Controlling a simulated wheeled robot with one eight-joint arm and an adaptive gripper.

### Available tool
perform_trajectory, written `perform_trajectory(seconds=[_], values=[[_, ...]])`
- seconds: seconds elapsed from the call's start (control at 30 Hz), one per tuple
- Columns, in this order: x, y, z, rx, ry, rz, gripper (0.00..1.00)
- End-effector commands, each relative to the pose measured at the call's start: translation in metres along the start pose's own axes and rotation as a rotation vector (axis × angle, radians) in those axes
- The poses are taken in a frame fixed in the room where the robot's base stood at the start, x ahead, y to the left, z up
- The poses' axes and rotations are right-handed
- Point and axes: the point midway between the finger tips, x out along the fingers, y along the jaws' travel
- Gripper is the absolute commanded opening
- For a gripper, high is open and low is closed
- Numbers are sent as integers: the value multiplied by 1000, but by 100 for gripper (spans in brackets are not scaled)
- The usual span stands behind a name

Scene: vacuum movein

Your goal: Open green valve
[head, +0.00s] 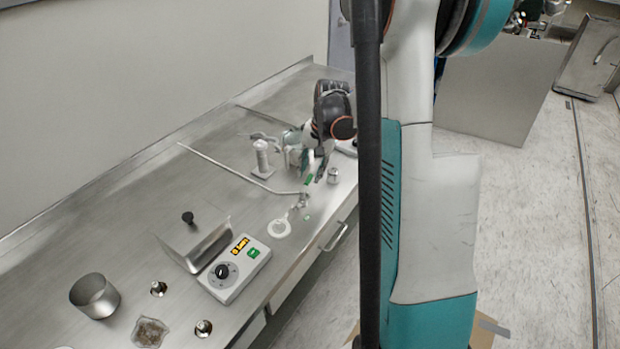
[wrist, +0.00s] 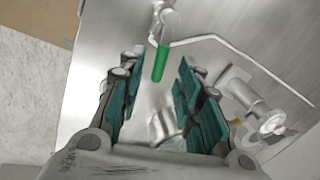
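The green valve handle (wrist: 160,64) shows in the wrist view, just beyond and between the fingertips of my gripper (wrist: 153,75). It sits on a metal fitting joined to a thin bent metal pipe (wrist: 215,37). The gripper's teal-padded fingers are spread wide, with no contact on the handle visible. Part of the gripper is hidden there by my own wrist.
On the steel bench (head: 120,210) stand a white spool-like piece (head: 262,158), a small metal cylinder (head: 333,175), a white ring (head: 278,228), a hotplate with a knob (head: 234,270), a lidded metal box (head: 193,238) and a metal beaker (head: 94,295). A drawer handle (head: 333,237) juts from the bench front.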

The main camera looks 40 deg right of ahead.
Motion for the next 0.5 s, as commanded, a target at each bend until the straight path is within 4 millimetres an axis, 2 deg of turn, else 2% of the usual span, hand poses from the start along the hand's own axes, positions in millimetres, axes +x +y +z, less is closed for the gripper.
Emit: perform_trajectory(seconds=[0.03,0.2,0.5], values=[[9,0,0,-1,0,0,32],[22,0,0,0,0,0,32],[25,0,0,0,0,0,32]])
